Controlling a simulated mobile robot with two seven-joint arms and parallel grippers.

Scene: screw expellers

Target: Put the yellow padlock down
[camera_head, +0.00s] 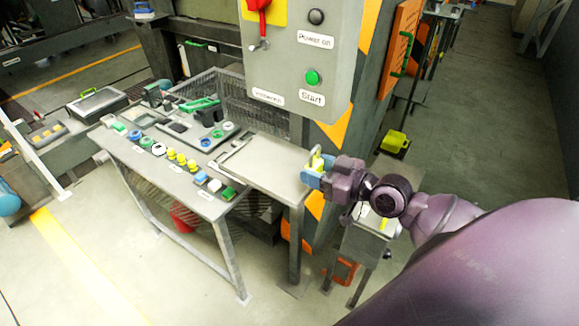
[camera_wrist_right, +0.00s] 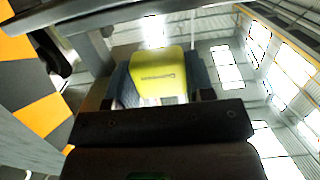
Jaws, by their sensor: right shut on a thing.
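The yellow padlock (camera_wrist_right: 156,78) is between the fingers of my right gripper in the right wrist view. In the head view the padlock (camera_head: 318,163) shows only in small part at the gripper's tip, with its pale shackle upward. My right gripper (camera_head: 312,178), with blue fingertips, is shut on it, beside the right end of the grey tabletop (camera_head: 272,163). I cannot tell whether the padlock touches the table. My left gripper is not in view.
Several coloured buttons and padlocks line the left table (camera_head: 185,196). A grey control box (camera_head: 300,60) with a green Start button (camera_head: 312,78) hangs behind the table. An empty grey frame (camera_head: 236,152) lies on the tabletop; its right part is bare.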

